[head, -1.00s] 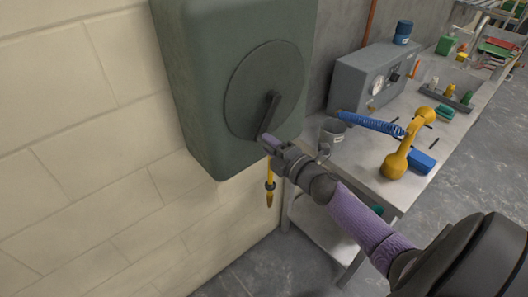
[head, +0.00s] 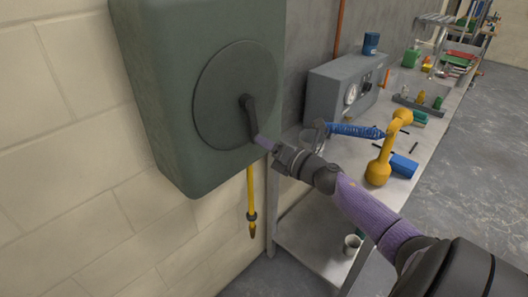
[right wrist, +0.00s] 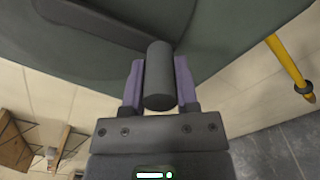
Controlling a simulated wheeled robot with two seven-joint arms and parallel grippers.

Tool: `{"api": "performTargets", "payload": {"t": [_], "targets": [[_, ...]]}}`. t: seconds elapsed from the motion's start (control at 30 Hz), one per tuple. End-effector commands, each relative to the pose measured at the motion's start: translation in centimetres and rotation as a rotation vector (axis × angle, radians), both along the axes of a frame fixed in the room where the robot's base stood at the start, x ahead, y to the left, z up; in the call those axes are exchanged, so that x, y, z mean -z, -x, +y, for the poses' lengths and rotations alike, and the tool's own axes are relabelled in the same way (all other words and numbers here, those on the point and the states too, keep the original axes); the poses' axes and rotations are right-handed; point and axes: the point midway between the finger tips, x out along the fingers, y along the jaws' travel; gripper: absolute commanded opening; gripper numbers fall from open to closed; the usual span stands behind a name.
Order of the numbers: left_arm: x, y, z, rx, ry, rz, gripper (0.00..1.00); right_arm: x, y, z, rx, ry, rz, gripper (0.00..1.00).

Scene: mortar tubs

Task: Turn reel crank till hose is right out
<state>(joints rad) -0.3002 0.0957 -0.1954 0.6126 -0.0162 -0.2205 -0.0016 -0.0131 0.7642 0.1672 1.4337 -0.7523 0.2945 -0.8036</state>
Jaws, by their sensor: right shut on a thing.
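A dark green hose reel (head: 235,95) hangs on the block wall, with a round dark disc on its front. The crank (head: 251,118) comes out of the disc's middle. My right gripper (head: 266,143) is at the crank's end. In the right wrist view, the gripper's purple fingers (right wrist: 159,85) are shut on the dark cylindrical crank handle (right wrist: 158,72). The yellow hose (head: 251,195) hangs straight down below the reel and ends in a dark collar and yellow tip; it also shows in the right wrist view (right wrist: 288,62). My left gripper is not in view.
A steel bench (head: 385,190) runs along the wall to the right, close behind my right arm. It carries a grey gauge box (head: 345,90), a blue coiled hose (head: 355,130) and a yellow tool (head: 385,155). A cup (head: 352,243) stands on its lower shelf. The floor at right is clear.

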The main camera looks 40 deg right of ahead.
Motion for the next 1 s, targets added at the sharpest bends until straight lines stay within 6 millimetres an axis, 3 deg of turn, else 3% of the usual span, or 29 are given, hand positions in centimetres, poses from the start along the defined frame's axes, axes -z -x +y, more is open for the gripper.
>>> {"api": "performTargets", "payload": {"t": [0.57,0.6,0.73,0.77,1.0], "targets": [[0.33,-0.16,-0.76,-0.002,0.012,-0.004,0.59,0.04,0.00,-0.36,0.001,0.033,0.000,0.00],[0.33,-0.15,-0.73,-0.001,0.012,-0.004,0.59,0.03,0.00,-0.37,0.001,0.033,0.000,0.40],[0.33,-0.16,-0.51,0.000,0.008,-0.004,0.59,0.00,-0.01,-0.35,0.001,0.032,0.000,0.68],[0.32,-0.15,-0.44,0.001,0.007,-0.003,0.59,0.00,-0.01,-0.35,0.001,0.032,-0.001,0.73],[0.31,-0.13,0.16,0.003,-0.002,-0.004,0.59,-0.04,-0.01,-0.34,0.001,0.032,-0.002,0.73]]}}
